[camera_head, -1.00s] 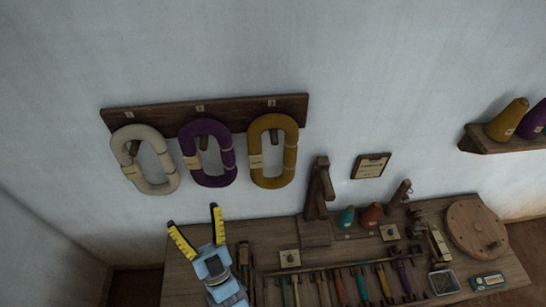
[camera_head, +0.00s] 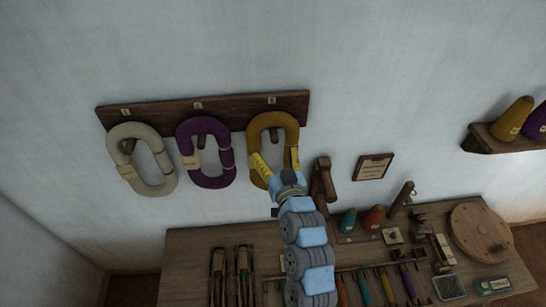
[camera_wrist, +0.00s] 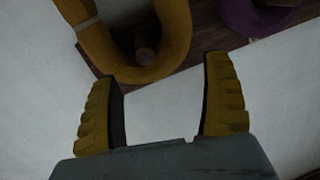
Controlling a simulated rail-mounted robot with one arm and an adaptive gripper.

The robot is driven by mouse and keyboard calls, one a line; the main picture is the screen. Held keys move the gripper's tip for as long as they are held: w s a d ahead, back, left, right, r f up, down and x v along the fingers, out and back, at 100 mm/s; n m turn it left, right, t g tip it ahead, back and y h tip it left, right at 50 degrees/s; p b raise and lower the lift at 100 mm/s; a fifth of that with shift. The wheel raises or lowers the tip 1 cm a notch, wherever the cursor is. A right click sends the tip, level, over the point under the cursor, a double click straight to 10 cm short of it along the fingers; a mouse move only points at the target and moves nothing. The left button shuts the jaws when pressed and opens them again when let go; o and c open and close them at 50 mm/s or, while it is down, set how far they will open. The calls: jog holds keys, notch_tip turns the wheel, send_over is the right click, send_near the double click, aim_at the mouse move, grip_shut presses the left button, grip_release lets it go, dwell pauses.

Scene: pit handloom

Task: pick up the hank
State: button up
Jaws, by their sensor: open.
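Three hanks hang on pegs of a dark wall board: a cream hank (camera_head: 161,157) at left, a purple hank (camera_head: 226,160) in the middle and a mustard hank (camera_head: 290,126) at right. My gripper (camera_head: 277,160) is open, its yellow fingers in front of the lower part of the mustard hank. In the wrist view the open fingers of my gripper (camera_wrist: 165,95) have bare wall between them. The mustard hank (camera_wrist: 178,30) curves around its peg just beyond the fingertips. The purple hank (camera_wrist: 258,18) shows at the top right there. Nothing is between the fingers.
The peg board (camera_head: 238,108) is fixed to the wall. Below is a wooden bench (camera_head: 185,250) with several tools, a wooden post (camera_head: 322,185) and a round wooden disc (camera_head: 480,231). A shelf (camera_head: 490,144) with cones is at right. The wall above is clear.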

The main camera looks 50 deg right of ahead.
jog(key=s+d+f+n+g+y+b, duration=0.1)
jog(key=s+d+f+g+y, duration=0.15)
jog(key=s, duration=0.65)
jog(key=s+f+p+x, duration=0.1)
jog(key=x, duration=1.6)
jog(key=shift+d+g+y+p, duration=0.3)
jog(key=shift+d+g+y, duration=0.05)
jog(key=shift+d, duration=0.05)
jog(key=shift+s+f, duration=0.1)
jog(key=shift+f, duration=0.05)
jog(key=c, duration=1.4)
